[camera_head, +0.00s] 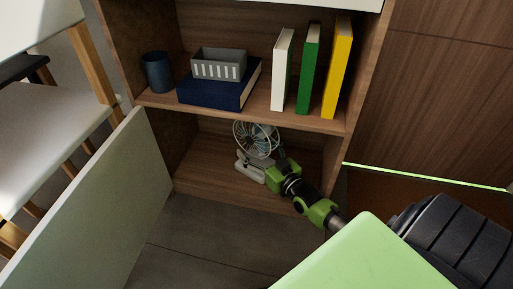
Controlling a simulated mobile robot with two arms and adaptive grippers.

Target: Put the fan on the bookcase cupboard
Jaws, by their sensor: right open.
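The small fan (256,138), with a round wire guard and a white base, stands in the lower compartment of the wooden bookcase cupboard (211,187). My right gripper (263,164) is open and right at the fan, in front of its lower part. The gripper and wrist hide part of the fan's base and stand. I cannot tell whether the fingers touch it. My left gripper is not in view.
The white cupboard door (99,213) stands open at the left. The shelf above holds a dark cup (158,72), a grey basket (218,65) on a blue book (217,93), and white, green and yellow upright books (338,68). A white chair (49,133) is at the left.

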